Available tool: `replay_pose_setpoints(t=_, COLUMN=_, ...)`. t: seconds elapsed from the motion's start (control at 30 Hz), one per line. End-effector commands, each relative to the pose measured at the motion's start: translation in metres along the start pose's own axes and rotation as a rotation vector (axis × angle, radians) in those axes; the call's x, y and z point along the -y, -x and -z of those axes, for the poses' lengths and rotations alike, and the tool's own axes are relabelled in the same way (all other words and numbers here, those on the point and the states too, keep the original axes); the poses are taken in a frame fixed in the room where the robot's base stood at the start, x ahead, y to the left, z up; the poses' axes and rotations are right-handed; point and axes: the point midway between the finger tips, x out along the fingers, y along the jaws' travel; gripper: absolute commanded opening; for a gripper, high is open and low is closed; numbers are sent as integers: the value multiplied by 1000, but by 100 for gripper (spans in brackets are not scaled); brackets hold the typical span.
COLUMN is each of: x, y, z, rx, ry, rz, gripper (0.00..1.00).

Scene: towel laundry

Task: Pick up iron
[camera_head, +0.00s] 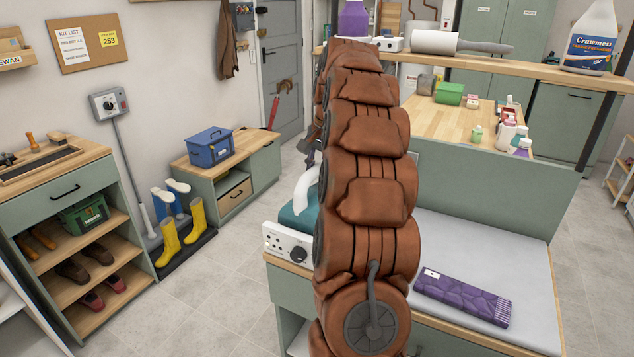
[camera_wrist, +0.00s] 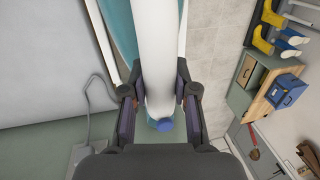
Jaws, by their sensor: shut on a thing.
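The iron (camera_head: 306,190) has a white handle and a teal body. In the head view it shows at the left end of the grey-topped table, partly hidden behind my arm. In the wrist view the white handle of the iron (camera_wrist: 155,55) runs between the two fingers of my gripper (camera_wrist: 158,108), which is shut on it. A blue round part sits at the near end of the handle, and teal shows on both sides at the top. I cannot tell whether the iron is resting or lifted.
A white control box with a dial (camera_head: 288,246) sits at the table's left corner. A folded purple towel (camera_head: 463,297) lies on the grey table top (camera_head: 490,250). A green panel (camera_head: 500,185) stands behind it. A low cabinet with a blue box (camera_head: 210,148) stands left, past open floor.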

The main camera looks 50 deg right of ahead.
Motion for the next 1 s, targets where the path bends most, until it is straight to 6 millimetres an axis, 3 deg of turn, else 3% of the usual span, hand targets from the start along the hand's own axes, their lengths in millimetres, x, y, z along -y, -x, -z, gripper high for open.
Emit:
replay_pose_setpoints(t=0.4, x=9, y=45, z=0, rx=-6, ry=1, rz=4, gripper=0)
replay_pose_setpoints(t=1.0, x=14, y=70, z=0, rx=-4, ry=0, rz=3, gripper=0)
